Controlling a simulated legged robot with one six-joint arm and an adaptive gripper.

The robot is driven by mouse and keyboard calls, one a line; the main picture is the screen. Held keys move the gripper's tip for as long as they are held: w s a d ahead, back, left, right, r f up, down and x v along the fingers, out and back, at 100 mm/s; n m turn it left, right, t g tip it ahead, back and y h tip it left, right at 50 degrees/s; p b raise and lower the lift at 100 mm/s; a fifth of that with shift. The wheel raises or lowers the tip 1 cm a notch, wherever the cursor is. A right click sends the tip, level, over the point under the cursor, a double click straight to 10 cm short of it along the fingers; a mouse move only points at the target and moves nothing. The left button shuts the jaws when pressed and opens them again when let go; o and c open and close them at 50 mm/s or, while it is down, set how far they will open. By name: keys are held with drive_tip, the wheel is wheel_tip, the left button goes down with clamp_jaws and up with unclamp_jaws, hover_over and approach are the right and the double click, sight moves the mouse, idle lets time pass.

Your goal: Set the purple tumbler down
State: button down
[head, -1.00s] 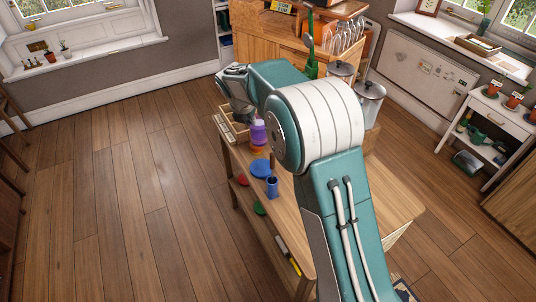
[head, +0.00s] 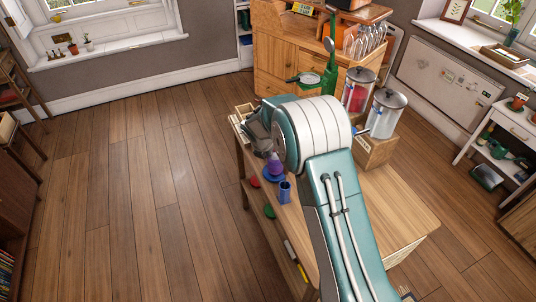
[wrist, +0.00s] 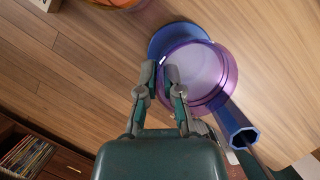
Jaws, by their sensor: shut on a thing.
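The see-through purple tumbler (head: 275,164) is at the left side of the wooden table, over a round blue disc (head: 266,178). In the wrist view I look down into the tumbler (wrist: 206,76), and the blue disc (wrist: 168,38) shows partly behind it. My gripper (wrist: 160,75) is closed at the tumbler's left wall, one finger outside the rim and one seemingly inside. In the head view my gripper (head: 262,140) is partly hidden by my arm. I cannot tell whether the tumbler's base touches the disc.
A blue cup (head: 285,192) stands close in front of the disc; it also shows in the wrist view (wrist: 238,130). A wooden tray (head: 240,115) is behind. Glass canisters (head: 385,112) stand back right. The table's front right top (head: 395,205) is clear.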

drive_tip(key=c, duration=0.8)
unclamp_jaws()
drive_tip(key=shift+a, duration=0.15)
drive_tip(key=shift+r, duration=0.1)
drive_tip(key=v, duration=1.2)
drive_tip(key=s+d+r+m+y, duration=0.1)
drive_tip(key=s+d+r+m, duration=1.2)
drive_tip(key=s+r+m, duration=0.3)
drive_tip(key=s+d+m+t, duration=0.1)
drive_tip(key=s+d+m, duration=0.1)
drive_tip(key=s+m, duration=0.5)
drive_tip(key=s+d+m+y, duration=0.1)
drive_tip(key=s+d+m, duration=0.1)
drive_tip(key=s+m, duration=0.5)
drive_tip(key=shift+s+m+t, duration=0.4)
drive_tip(key=shift+s, duration=1.6)
